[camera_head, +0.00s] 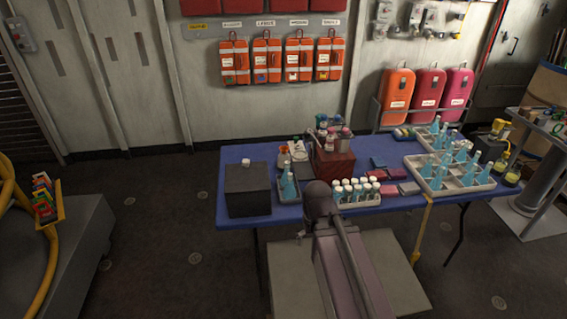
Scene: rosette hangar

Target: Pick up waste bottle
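I cannot tell which bottle is the waste bottle, as no label is readable. On the blue table (375,205), a rack of white-capped bottles (356,191) stands at the front middle. A small group of blue bottles (289,186) stands left of it. More blue bottles stand in grey divided trays (455,184) on the right. Yellowish flasks (512,174) stand near the table's right end. My arm reaches up from the bottom edge to in front of the table. My gripper is not visible, and the arm hides part of the table's front edge.
A black box (247,190) with a small white item on top fills the table's left end. A dark red box (332,160) stands behind the bottle rack. Small red and blue boxes lie right of it. A grey cart (543,140) stands right.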

